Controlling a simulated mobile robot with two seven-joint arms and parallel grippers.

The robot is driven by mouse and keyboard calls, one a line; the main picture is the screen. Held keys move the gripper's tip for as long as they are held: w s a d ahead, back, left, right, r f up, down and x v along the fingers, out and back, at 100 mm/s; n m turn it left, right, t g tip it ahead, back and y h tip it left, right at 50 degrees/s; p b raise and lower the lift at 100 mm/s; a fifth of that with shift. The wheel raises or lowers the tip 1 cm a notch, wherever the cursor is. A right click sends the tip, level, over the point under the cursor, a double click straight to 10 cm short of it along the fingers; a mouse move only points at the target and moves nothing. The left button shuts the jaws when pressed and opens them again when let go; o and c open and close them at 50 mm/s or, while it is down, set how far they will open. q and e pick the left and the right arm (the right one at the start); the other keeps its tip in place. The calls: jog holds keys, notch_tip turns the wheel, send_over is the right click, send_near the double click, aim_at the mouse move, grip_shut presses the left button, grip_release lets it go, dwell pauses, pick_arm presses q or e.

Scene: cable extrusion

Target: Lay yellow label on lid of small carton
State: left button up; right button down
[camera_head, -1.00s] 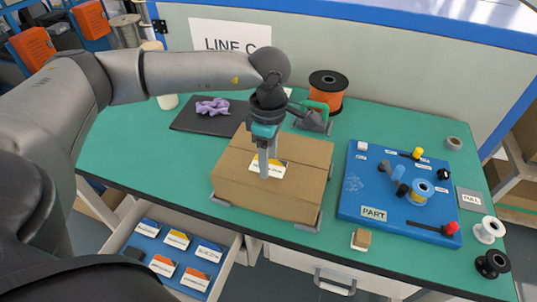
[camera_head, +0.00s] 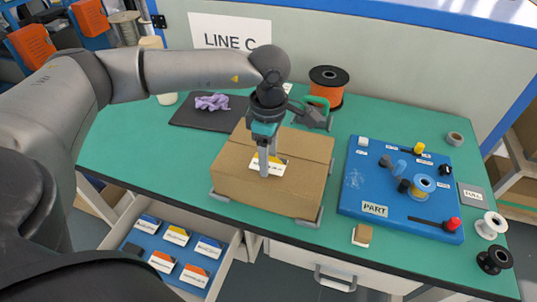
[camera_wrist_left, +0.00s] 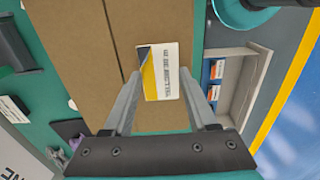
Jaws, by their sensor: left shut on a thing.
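The small carton (camera_head: 230,180) is a closed brown box on the green table, held between grey corner brackets. The yellow label (camera_head: 272,170), white with a yellow band and a dark corner, is at the top of the carton. It also shows in the left wrist view (camera_wrist_left: 166,72), over the brown lid (camera_wrist_left: 90,50) and close to the lid seam. My left gripper (camera_head: 264,174) points down over the carton and is shut on the label, with a fingertip at each side of it. I cannot tell whether the label touches the lid. My right gripper is not in view.
An open drawer (camera_head: 232,252) below the table holds several labels in a blue insert. A blue board (camera_head: 360,195) with spools and pegs lies right of the carton. An orange spool (camera_head: 328,88) and a tape dispenser (camera_head: 312,115) stand behind it. A black mat with purple cloth (camera_head: 212,102) lies back left.

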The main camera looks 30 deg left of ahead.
pick_arm(q)
jog(key=shift+f+b, duration=0.45)
jog(key=shift+f, duration=0.2)
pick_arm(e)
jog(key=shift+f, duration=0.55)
pick_arm(q)
jog(key=o, duration=1)
jog(key=shift+o, duration=0.2)
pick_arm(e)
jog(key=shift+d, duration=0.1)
pick_arm(q)
notch_tip(320, 180, up, 4)
jog(key=shift+f+p, duration=0.25)
jog(key=shift+p, duration=0.2)
notch_tip(320, 180, up, 4)
jog(key=shift+p, duration=0.35)
notch_tip(320, 180, up, 8)
jog(key=p, duration=0.1)
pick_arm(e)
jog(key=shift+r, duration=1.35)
